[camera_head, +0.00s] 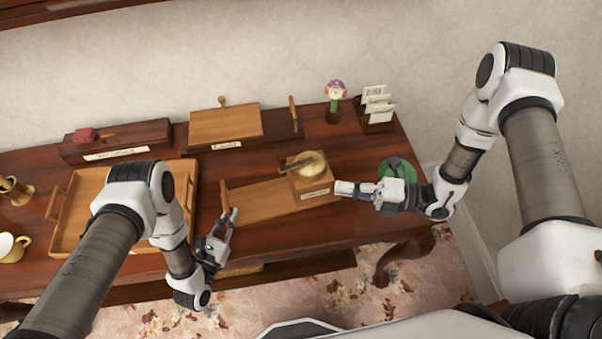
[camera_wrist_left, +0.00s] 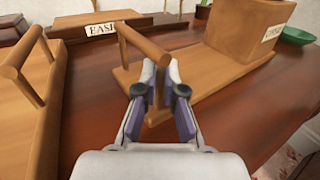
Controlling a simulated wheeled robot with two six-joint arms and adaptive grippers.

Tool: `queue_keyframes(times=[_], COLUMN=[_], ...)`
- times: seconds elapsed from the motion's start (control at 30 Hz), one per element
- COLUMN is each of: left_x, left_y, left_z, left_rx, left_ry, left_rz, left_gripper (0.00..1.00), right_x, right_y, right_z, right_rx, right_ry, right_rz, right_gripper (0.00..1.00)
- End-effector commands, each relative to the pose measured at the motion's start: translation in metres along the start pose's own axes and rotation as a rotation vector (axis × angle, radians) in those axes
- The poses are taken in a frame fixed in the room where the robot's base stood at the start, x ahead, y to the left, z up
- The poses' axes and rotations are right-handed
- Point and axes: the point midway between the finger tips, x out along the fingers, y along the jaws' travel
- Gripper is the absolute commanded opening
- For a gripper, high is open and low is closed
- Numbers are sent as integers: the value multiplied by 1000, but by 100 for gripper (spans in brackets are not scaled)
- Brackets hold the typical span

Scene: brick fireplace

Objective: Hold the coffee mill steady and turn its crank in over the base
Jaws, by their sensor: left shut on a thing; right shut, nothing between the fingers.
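The coffee mill has a long wooden base (camera_head: 275,205) with a box (camera_head: 312,184) at its right end. A pale brass dome (camera_head: 315,162) tops the box, with a dark crank (camera_head: 298,163) across it, its left end towards the base's handle end. My left gripper (camera_head: 229,222) is shut on the upright wooden handle at the base's left end. The left wrist view shows the handle (camera_wrist_left: 140,38) between the fingers (camera_wrist_left: 160,82), the base and the lower box (camera_wrist_left: 245,30); the crank is out of that view. My right gripper (camera_head: 342,188) is shut and empty, just right of the box.
A wooden tray (camera_head: 62,230) stands left of the mill. A labelled board (camera_head: 226,124) and a box with a red item (camera_head: 116,140) lie behind. A flower figure (camera_head: 335,92), a card holder (camera_head: 378,118) and a green bowl (camera_head: 400,165) stand to the right.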

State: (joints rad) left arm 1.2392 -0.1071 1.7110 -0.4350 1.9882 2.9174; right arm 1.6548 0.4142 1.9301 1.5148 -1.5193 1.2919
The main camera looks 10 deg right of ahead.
Motion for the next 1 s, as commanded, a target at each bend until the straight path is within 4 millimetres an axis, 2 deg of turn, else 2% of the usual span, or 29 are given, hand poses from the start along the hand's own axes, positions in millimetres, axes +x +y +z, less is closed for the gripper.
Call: queue_keyframes(times=[0.4,0.5,0.7,1.0], left_x=[0,0,0,0], left_y=[0,0,0,0], left_z=[0,0,0,0], left_rx=[0,0,0,0], left_ry=[0,0,0,0], left_rz=[0,0,1,0], left_gripper=[0,0,0,0], right_x=[89,102,116,117], right_y=[0,0,0,0], right_z=[-2,12,26,28], right_rx=[-2,-5,-2,-1], right_ry=[5,1,-1,-2], right_rz=[0,1,1,0], right_gripper=[0,0,0,0])
